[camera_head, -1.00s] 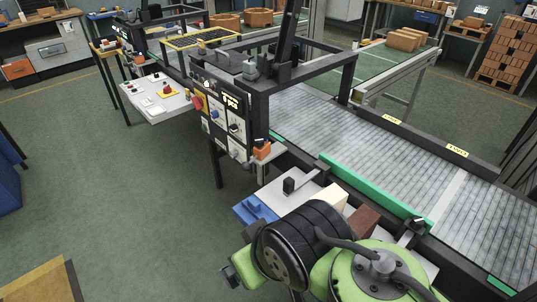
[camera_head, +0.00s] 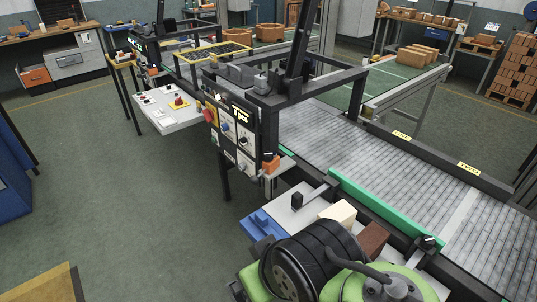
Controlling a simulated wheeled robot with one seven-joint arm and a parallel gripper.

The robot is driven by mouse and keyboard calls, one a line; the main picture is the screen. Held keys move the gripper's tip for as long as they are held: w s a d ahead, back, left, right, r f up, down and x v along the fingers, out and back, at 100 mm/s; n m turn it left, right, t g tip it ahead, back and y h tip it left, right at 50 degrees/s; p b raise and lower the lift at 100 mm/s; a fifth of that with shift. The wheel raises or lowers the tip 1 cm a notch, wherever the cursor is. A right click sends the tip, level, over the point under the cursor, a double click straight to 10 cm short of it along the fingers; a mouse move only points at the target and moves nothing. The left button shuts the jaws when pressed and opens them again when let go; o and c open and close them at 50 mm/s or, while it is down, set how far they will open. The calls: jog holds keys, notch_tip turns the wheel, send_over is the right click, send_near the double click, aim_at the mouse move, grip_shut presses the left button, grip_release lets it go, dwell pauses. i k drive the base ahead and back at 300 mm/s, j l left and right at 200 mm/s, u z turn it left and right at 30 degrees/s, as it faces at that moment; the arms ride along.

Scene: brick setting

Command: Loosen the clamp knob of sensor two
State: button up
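Two small dark clamp-like parts sit beside the conveyor. One black block (camera_head: 297,200) stands at the end of a short bar over a white surface. Another dark knob-like part (camera_head: 428,243) sits at the near end of the green guide rail (camera_head: 380,207). I cannot tell which of them, if either, belongs to sensor two; no readable sensor label shows on them. My green and black arm fills the bottom right and hides part of the conveyor's near side. My gripper itself does not show.
A control panel (camera_head: 233,131) with knobs and a red button stands left of the roller conveyor (camera_head: 350,145). A blue part (camera_head: 262,224), a cream block (camera_head: 336,214) and a brown block (camera_head: 373,239) lie near my arm. The floor (camera_head: 130,200) at left is open.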

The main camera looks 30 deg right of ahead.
aim_at(267, 156)
jog(key=i+u, duration=0.5)
jog(key=i+l+u, duration=0.25)
jog(key=i+u, duration=0.2)
jog(key=i, duration=0.1)
